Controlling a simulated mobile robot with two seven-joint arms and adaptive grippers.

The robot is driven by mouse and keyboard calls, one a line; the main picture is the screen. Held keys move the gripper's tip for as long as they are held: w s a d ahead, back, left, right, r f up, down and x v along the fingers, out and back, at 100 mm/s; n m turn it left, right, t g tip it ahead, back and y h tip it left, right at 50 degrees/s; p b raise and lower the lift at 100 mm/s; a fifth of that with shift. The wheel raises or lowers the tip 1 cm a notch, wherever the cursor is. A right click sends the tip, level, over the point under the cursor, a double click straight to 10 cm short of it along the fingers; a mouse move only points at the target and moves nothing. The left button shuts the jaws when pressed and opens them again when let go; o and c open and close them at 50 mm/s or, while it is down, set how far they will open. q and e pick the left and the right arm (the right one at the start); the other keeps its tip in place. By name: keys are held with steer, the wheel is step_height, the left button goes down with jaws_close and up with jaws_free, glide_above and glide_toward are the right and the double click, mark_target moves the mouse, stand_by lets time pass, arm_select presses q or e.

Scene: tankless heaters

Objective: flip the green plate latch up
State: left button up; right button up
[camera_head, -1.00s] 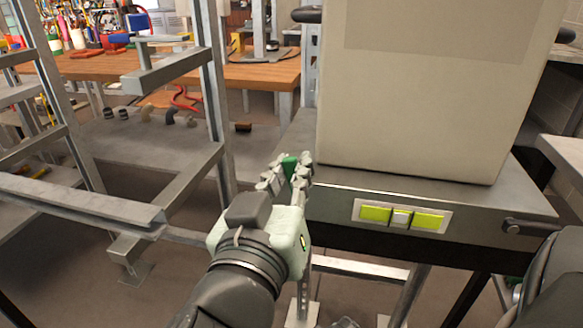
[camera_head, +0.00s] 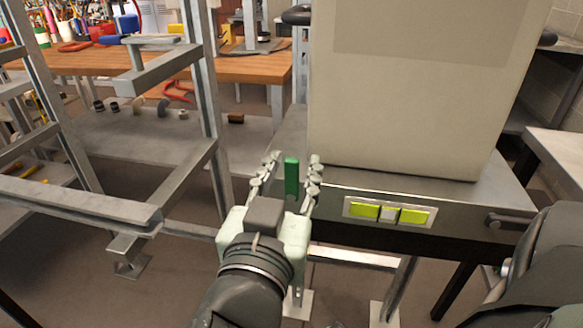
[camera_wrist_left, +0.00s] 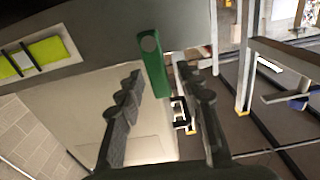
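The green plate latch (camera_head: 291,178) is at the left end of the metal bench's front edge and points upward in the head view. It also shows in the left wrist view (camera_wrist_left: 153,62), with a round hole at one end next to the metal panel. My left gripper (camera_head: 293,158) is open, with its fingers on either side of the latch and visible gaps to it. In the left wrist view, my left gripper's fingers (camera_wrist_left: 158,72) are spread and hold nothing. My right gripper is out of view.
A large beige heater box (camera_head: 410,90) stands on the metal bench (camera_head: 455,196). A metal frame (camera_head: 180,180) stands left of my left gripper.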

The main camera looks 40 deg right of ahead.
arm_select(q)
steer(key=v, duration=0.7)
steer(key=shift+s+a, duration=0.15)
steer(key=shift+a, duration=0.05)
stand_by(0.6)
